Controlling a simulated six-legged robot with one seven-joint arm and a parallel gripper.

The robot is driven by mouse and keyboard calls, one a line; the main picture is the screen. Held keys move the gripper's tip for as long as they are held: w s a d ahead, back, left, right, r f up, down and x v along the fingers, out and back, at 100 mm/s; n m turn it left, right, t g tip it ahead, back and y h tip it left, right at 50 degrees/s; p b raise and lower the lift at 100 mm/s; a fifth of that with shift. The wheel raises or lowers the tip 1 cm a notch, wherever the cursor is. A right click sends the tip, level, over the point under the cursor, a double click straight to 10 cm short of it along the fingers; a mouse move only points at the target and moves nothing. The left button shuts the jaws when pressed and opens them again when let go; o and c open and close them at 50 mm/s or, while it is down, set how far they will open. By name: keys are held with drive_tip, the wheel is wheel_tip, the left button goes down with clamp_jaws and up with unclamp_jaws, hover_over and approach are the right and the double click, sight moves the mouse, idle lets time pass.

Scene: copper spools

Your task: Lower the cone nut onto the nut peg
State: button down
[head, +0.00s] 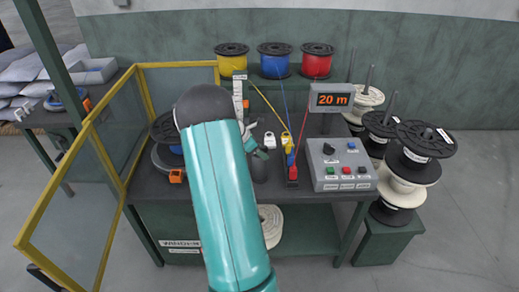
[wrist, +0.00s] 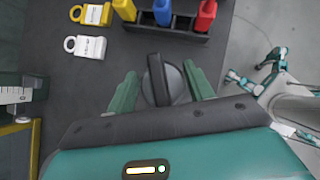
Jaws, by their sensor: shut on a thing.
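The cone nut (wrist: 172,86) is a grey round piece with a dark upright bar across it, in the middle of the wrist view. My gripper (wrist: 160,70) has its two green fingers on either side of the nut and is shut on it. In the head view my gripper (head: 257,148) is over the dark bench, partly hidden behind my teal arm. I cannot make out the nut in the head view. I cannot pick out the nut peg in either view, and the height of the nut above the bench is unclear.
A holder with yellow, blue and red tools (wrist: 162,12) stands just beyond my gripper. White (wrist: 90,47) and yellow (wrist: 92,14) tags lie left of it. A control box (head: 342,165) and a "20 m" display (head: 331,98) stand to the right. A yellow-framed guard (head: 75,170) edges the left.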

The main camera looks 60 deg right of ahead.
drive_tip(key=c, duration=0.5)
unclamp_jaws()
drive_tip(key=v, duration=1.3)
drive_tip(key=shift+w+a+r, duration=0.15)
drive_tip(key=shift+a+r, duration=0.1)
drive_tip(key=shift+r, duration=0.05)
